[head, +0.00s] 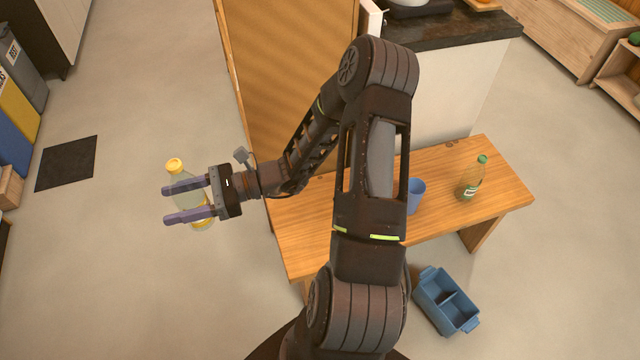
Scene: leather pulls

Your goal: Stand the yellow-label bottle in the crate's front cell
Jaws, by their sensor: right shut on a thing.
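The yellow-label bottle (186,181) is clear with a yellow cap and hangs tilted at the left of the head view. My right gripper (168,206) is shut on it, its fingers crossing the bottle's body and hiding part of it. Bottle and gripper are in the air over open floor, left of the wooden bench. The blue crate (423,305) is at the lower right, on the floor beside the bench. A divider splits it into two cells, and both look empty. My left gripper is not in view.
The wooden bench (436,168) bears a green-capped bottle (471,181) and a blue cup (416,194), partly behind my arm. A tall wooden panel (285,75) stands behind. A dark mat (66,163) and bins (14,110) are at far left. The left floor is mostly clear.

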